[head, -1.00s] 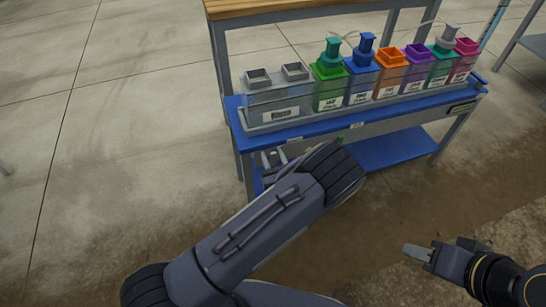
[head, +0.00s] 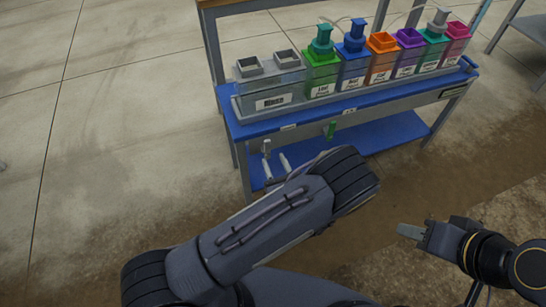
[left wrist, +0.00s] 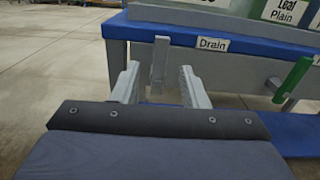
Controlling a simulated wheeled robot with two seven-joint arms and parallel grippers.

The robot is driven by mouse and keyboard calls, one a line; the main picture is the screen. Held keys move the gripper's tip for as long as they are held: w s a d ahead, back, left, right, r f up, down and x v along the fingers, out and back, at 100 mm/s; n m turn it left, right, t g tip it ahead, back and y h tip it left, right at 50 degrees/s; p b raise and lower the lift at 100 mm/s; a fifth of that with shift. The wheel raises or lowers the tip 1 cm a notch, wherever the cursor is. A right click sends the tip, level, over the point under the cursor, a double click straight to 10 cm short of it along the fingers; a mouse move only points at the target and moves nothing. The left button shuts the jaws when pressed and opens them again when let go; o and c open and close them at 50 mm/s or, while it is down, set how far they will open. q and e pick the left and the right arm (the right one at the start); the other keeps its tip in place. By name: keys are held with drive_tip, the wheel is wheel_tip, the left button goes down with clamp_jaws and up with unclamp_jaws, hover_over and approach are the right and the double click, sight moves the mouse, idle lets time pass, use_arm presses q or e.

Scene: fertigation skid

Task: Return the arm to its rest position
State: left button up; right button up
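My left gripper (head: 276,163) is in front of the skid's near-left side, low under the blue deck edge, partly behind my own forearm in the head view. In the left wrist view its two grey fingers (left wrist: 159,85) are spread apart with nothing between their tips. A grey upright valve handle (left wrist: 159,66) hangs beyond them, under the "Drain" label (left wrist: 213,44); it also shows in the head view (head: 267,148). My right gripper (head: 410,231) is at the lower right over bare floor. Its fingers overlap from this side, so its opening is unclear.
The blue skid deck (head: 240,131) carries a clear tray with a grey tank (head: 271,89) and several coloured bottles. A green valve handle (head: 331,130) is to the right, also in the wrist view (left wrist: 293,80). A blue lower shelf (head: 390,140) is below. Floor at left is clear.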

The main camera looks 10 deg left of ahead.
idle(0.4)
use_arm(q)
drive_tip(key=s+a+r+n+g+y, duration=0.35)
drive_tip(key=a+r+n+g, duration=0.35)
drive_tip(key=a+n+g, duration=0.3)
drive_tip(key=s+a+r+n+g+h, duration=0.2)
drive_tip(key=s+r+n+g+h, duration=0.15)
drive_tip(key=s+n+h, duration=0.35)
drive_tip(key=s+a+r+n+g+h, duration=0.3)
drive_tip(key=s+r+n+h, duration=0.3)
drive_tip(key=s, duration=0.4)
drive_tip(key=s+d+r+n+t+h, duration=0.4)
drive_tip(key=r+n+t, duration=0.2)
drive_tip(key=n+t, duration=0.15)
wheel_tip(320, 180, up, 27)
drive_tip(key=p, duration=2.6)
drive_tip(key=shift+d+g+p, duration=0.15)
drive_tip(key=shift+g+p, duration=0.15)
